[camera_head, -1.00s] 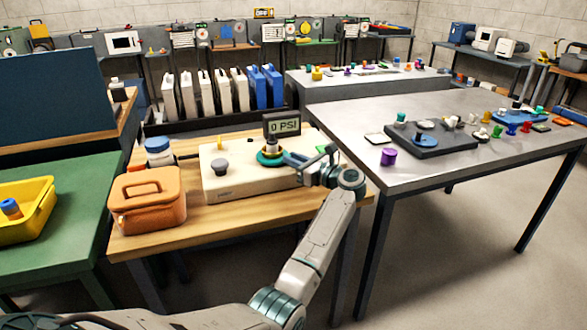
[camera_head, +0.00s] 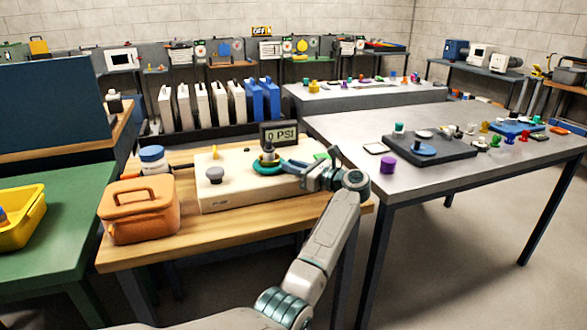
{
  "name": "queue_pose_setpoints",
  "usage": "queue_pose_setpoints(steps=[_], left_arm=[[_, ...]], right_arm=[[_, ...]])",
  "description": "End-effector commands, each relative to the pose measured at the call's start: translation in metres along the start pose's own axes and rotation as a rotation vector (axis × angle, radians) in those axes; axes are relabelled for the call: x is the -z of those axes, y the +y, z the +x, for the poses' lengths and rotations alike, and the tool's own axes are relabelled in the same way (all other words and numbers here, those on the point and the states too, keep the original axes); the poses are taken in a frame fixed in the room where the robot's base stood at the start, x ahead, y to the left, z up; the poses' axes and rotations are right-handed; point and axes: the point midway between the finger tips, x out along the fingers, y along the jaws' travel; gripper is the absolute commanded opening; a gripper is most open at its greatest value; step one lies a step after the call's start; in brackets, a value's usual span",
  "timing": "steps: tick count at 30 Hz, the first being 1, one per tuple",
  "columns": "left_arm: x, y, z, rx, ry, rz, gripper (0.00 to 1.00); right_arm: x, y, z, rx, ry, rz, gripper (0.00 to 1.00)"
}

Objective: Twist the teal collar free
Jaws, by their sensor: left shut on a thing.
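The teal collar (camera_head: 266,169) is a ring at the foot of the gauge's stem, on top of a cream box (camera_head: 232,185). The gauge (camera_head: 280,135) stands upright on the stem, and its display reads 0 PSI. My left gripper (camera_head: 286,167) reaches in from the right side of the box and is shut on the collar's right edge. The gripper hides part of that edge. I cannot tell whether the collar is seated or slightly raised. My right gripper is not in view.
A grey knob (camera_head: 215,175) stands on the box, left of the collar. An orange case (camera_head: 140,210) and a blue-capped jar (camera_head: 153,160) stand left on the wooden bench (camera_head: 245,226). A metal table (camera_head: 420,175) with small parts is at the right.

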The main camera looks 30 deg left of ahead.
Motion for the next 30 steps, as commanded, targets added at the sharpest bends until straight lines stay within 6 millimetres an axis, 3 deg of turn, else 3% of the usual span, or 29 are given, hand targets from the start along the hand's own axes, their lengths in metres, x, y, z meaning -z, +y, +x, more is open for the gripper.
queue_pose_setpoints(steps=[7, 8, 10, 11, 22, 30], left_arm=[[0.0, 0.0, 0.0, 0.0, 0.001, 0.0, 0.0], [0.0, 0.0, 0.0, 0.0, 0.001, 0.0, 0.24], [0.0, 0.0, 0.0, 0.0, 0.001, 0.0, 0.37], [0.0, 0.0, 0.0, 0.0, 0.0, 0.0, 0.4], [0.001, 0.0, -0.008, 0.002, 0.001, 0.0, 0.4], [0.002, -0.001, -0.058, 0.004, 0.002, 0.0, 0.4]], right_arm=[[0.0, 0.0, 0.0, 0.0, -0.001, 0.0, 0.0], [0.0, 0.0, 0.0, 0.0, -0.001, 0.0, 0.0], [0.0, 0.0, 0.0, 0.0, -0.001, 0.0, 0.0], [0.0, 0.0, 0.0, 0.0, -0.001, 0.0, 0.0], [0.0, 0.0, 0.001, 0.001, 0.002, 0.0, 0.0], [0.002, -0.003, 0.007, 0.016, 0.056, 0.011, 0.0]])
